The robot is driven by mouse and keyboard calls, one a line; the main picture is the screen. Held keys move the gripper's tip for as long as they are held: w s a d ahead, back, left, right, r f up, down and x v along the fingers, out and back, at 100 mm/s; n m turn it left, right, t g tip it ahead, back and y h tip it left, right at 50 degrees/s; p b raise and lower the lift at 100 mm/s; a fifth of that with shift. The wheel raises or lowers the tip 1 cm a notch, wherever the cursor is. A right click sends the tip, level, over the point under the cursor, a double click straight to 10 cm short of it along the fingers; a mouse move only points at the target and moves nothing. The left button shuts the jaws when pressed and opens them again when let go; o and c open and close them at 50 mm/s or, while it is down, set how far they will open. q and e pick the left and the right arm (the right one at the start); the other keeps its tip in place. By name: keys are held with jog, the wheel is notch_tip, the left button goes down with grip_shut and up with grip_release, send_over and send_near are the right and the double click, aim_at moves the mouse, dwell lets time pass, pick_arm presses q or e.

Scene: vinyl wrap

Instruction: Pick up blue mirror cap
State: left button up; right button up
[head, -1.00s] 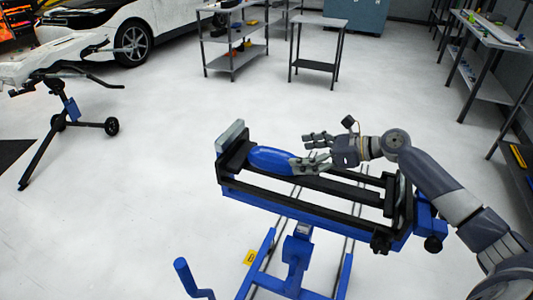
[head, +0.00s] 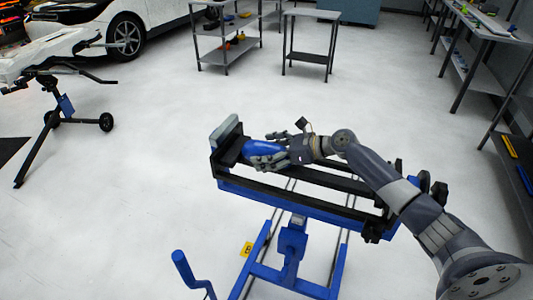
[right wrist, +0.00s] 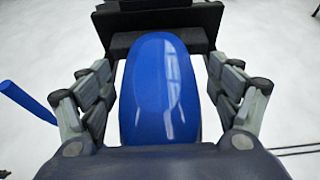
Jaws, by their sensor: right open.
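The blue mirror cap (head: 262,148) is glossy and rounded. It lies on the black rails of a blue work stand (head: 300,205), near the stand's left end. My right gripper (head: 268,152) is at the cap, and its hand covers the cap's right part in the head view. In the right wrist view the cap (right wrist: 160,90) lies lengthwise between the fingers of my open right gripper (right wrist: 160,95). Small gaps show between the fingers and the cap on both sides. My left gripper is not in view.
The stand has a grey end plate (head: 226,130) at its left and a blue crank handle (head: 187,270) low in front. A black wheeled stand (head: 50,115) is at the left. Shelves (head: 228,45), a small table (head: 312,40) and a white car are behind. The floor between is clear.

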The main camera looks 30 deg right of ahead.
aim_at(256, 143)
jog(key=shift+s, duration=0.1)
jog(key=shift+c, duration=1.1)
jog(key=c, duration=1)
jog(key=shift+r, duration=0.1)
jog(key=shift+c, duration=0.2)
jog(key=shift+r, duration=0.45)
notch_tip(256, 143, up, 2)
jog(key=shift+r, duration=0.2)
jog(key=s+a+r, duration=0.1)
jog(key=s, duration=1.4)
jog(key=shift+s+a+r, duration=0.25)
jog(key=shift+s+r, duration=0.1)
jog(key=shift+s, duration=0.05)
